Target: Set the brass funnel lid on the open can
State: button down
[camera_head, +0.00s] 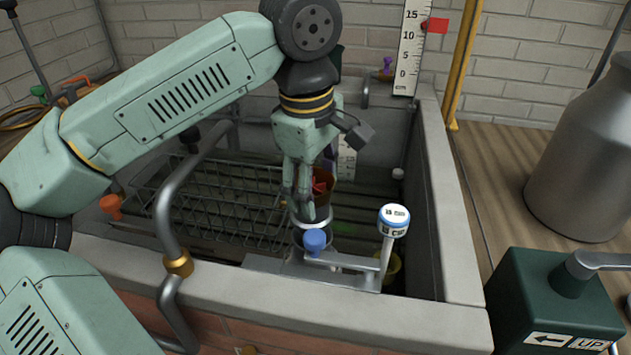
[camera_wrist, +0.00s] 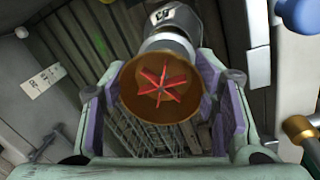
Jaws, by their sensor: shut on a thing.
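The brass funnel lid is a brown cone with red vanes inside; it sits between the fingers of my gripper (camera_head: 306,212) in the head view (camera_head: 325,180). In the wrist view the funnel lid (camera_wrist: 131,98) has its wide mouth facing the camera, and my gripper (camera_wrist: 162,66) is shut on it, a finger on each side. A grey metal cylinder (camera_wrist: 172,45) with a label, apparently the can, shows just beyond the funnel; its opening is hidden. In the head view a pale metal rim (camera_head: 314,223) lies below my fingertips. I cannot tell whether lid and can touch.
A bent pipe (camera_head: 168,215) rises at the front.

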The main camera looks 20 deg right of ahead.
jog(key=shift+f+b, duration=1.55)
jog(key=shift+f, duration=0.65)
jog(key=c, duration=0.5)
grip_release()
jog(key=r, duration=0.8)
jog(key=a+r, duration=0.1)
jog(key=r, duration=0.3)
jog(key=shift+s+a, duration=0.1)
jog(key=shift+s, duration=0.25)
